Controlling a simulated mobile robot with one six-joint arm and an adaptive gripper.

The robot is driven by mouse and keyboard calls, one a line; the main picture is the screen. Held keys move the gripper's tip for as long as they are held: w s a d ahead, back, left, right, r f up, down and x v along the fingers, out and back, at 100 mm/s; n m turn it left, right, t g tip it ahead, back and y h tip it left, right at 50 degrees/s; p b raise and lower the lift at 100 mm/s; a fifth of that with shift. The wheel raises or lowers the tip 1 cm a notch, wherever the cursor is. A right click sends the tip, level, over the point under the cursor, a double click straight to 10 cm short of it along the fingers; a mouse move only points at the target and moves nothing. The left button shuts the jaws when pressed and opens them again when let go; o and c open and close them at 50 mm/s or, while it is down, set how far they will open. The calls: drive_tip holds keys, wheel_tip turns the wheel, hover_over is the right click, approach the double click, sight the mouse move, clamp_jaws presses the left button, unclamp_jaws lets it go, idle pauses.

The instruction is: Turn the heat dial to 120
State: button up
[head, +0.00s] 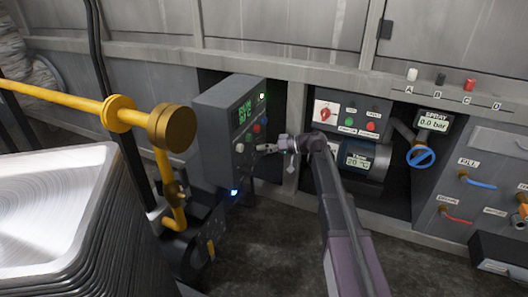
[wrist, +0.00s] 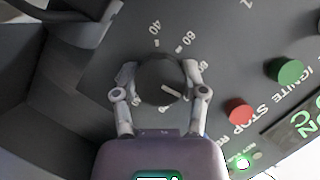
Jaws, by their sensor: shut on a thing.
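The heat dial (wrist: 160,80) is a round black knob with a short white line on its face, on a dark grey panel. In the wrist view the line points to the lower right. White numbers 40, 60 and what looks like 80 show around its rim; the rest of the scale is hidden by my gripper. My gripper (wrist: 161,88) has one finger on each side of the dial and is shut on it. In the head view my gripper (head: 264,148) reaches the right face of the grey control box (head: 215,128); the dial is hard to make out there.
Beside the dial are a red stop button (wrist: 239,110) and a green ignite button (wrist: 285,70). A green-lit display (head: 248,110) is on the box, too small to read surely. A yellow pipe (head: 65,102) and stacked metal pans (head: 45,215) stand left.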

idle(0.4)
drive_tip(key=o, duration=1.1)
drive_tip(key=shift+o, duration=0.2)
